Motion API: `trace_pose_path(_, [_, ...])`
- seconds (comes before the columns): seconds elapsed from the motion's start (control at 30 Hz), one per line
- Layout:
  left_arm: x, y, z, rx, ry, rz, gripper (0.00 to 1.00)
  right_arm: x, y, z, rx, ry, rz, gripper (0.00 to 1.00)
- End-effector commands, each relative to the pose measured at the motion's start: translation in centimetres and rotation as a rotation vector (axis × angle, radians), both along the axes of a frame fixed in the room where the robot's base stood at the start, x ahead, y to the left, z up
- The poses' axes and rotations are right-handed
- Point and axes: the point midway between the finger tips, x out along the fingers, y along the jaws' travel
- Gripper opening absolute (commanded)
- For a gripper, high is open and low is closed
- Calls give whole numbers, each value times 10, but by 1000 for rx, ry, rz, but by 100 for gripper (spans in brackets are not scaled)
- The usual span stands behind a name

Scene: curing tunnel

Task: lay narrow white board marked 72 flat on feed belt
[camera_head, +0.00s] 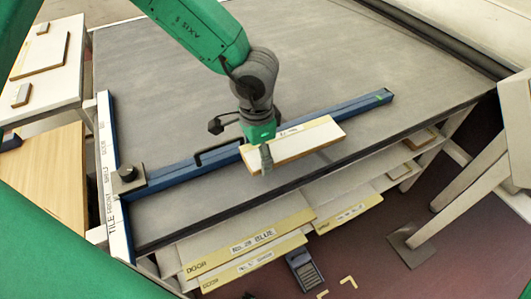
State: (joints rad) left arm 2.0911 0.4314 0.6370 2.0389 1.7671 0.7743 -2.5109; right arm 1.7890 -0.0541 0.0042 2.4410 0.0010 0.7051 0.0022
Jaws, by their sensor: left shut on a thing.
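My left gripper (261,140) comes down from the top of the head view and is shut on a narrow white board (310,143) near its left end. The board has a pale yellowish top face and a small label too small to read. It extends to the right of the gripper and overlaps the blue fence bar in the picture. I cannot tell whether it touches the belt or the bar. The feed belt (200,75) is the wide grey surface beneath. One gripper finger shows in front of the board; the other is hidden. My right gripper is not in view.
A blue fence bar (362,106) with a black handle and knob (127,173) crosses the belt. A white lettered strip (108,150) lines its left edge. Labelled boards (250,241) lie on a shelf below the front edge. The belt behind the bar is clear.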

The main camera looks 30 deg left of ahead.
Motion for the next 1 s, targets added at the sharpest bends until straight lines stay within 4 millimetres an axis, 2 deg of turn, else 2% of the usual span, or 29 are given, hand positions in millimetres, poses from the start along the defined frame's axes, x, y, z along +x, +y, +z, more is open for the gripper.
trace_pose_path(0.03, [0,3,-13,0,4,1,29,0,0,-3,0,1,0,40])
trace_pose_path(0.1, [1,6,-26,-3,3,3,29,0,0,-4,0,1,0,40])
trace_pose_path(0.37, [2,9,-49,-7,2,4,29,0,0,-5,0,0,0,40])
trace_pose_path(0.53, [1,8,-73,-5,3,3,29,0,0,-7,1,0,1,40])
trace_pose_path(0.9, [2,6,-77,-5,2,5,29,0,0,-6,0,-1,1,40])
trace_pose_path(0.93, [2,6,-77,-6,1,6,76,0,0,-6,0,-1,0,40])
trace_pose_path(1.0, [2,7,-77,-7,1,5,76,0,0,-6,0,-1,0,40])
